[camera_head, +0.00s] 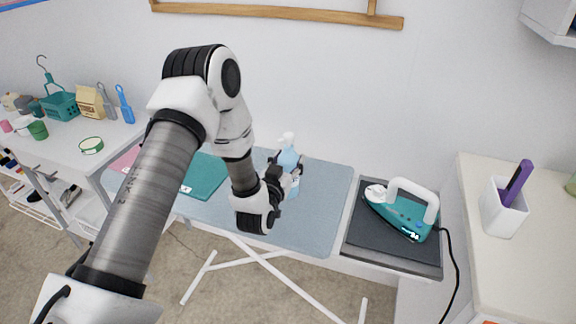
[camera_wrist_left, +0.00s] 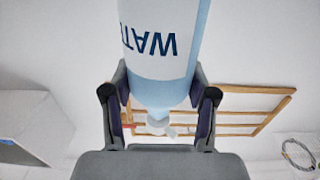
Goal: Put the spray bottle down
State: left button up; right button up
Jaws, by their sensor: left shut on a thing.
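The spray bottle (camera_head: 289,157) is light blue with a white spray head, and stands upright over the ironing board (camera_head: 318,215) in the head view. My left gripper (camera_head: 284,172) is shut around its body from the near left side. In the left wrist view the bottle (camera_wrist_left: 165,65) appears upside down, with a white label with dark lettering, between the two fingers of the left gripper (camera_wrist_left: 161,95). Whether its base touches the board is hidden by the gripper and cannot be told. My right gripper is not in view.
A teal iron (camera_head: 400,212) with a cord rests on a dark pad (camera_head: 362,235) to the right. Folded teal cloth (camera_head: 205,177) lies on the board's left. The board's front is clear.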

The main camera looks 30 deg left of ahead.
aim_at(289, 170)
pick_arm(q)
notch_tip(289, 170, down, 3)
jog(key=shift+w+f+p, duration=0.15)
jog(key=shift+f+p, duration=0.05)
jog(key=shift+p, duration=0.15)
jog(key=shift+f, duration=0.1)
jog(key=o, duration=1.4)
jog(key=shift+f, duration=0.1)
jog(key=shift+c, duration=0.2)
jog(key=shift+r, duration=0.2)
jog(key=shift+s+f, duration=0.15)
jog(key=shift+s, duration=0.25)
jog(key=b+v, duration=0.2)
jog(key=v, duration=0.9)
jog(key=shift+d+b, duration=0.2)
jog(key=shift+b, duration=0.15)
